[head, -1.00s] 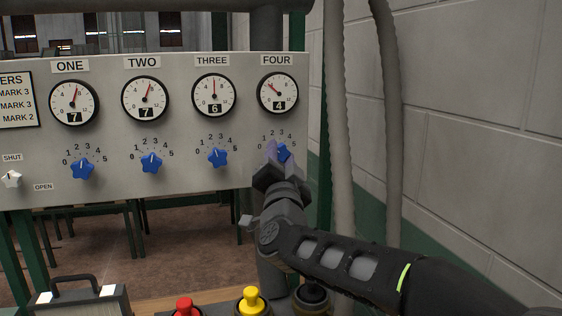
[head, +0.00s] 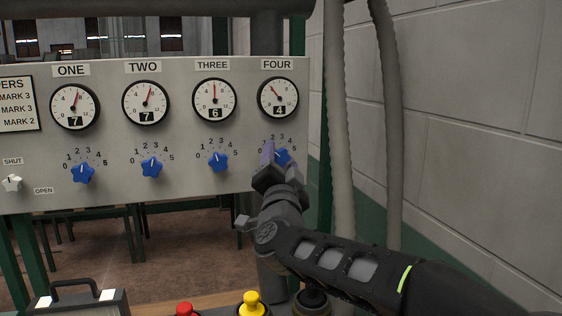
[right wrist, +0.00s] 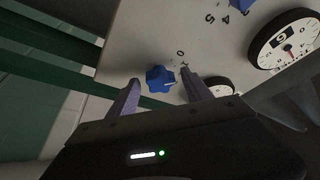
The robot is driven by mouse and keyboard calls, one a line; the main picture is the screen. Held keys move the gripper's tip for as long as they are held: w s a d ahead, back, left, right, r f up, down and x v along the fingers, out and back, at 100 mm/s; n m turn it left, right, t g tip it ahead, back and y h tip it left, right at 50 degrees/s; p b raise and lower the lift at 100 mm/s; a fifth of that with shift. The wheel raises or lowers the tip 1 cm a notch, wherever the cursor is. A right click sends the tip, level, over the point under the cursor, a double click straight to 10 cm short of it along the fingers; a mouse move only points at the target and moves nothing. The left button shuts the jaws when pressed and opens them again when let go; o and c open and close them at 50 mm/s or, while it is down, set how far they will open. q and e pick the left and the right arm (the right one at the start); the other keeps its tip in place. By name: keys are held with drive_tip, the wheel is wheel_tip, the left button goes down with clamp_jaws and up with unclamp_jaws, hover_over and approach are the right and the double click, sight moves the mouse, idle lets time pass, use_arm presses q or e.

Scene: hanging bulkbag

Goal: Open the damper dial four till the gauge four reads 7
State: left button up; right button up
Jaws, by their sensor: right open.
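The blue damper dial four (head: 284,157) is on the right of the grey panel (head: 220,130), below gauge four (head: 278,97), which shows 4 in its window. My right gripper (head: 268,158) is in front of dial four and partly covers it and its scale. In the right wrist view, a blue star-shaped knob (right wrist: 160,79) lies between the two open fingers (right wrist: 160,95), near their tips; I cannot tell whether they touch it. My left gripper is not in view.
Gauges one (head: 75,107) and two (head: 146,103) show 7; gauge three (head: 214,100) shows 6. Their blue dials are in a row to the left. Grey hoses (head: 340,140) hang right of the panel. Red (head: 186,309) and yellow (head: 251,304) knobs stand below.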

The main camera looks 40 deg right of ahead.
drive_tip(key=b+v, duration=0.1)
drive_tip(key=v, duration=0.7)
drive_tip(key=shift+b, duration=0.4)
idle(0.3)
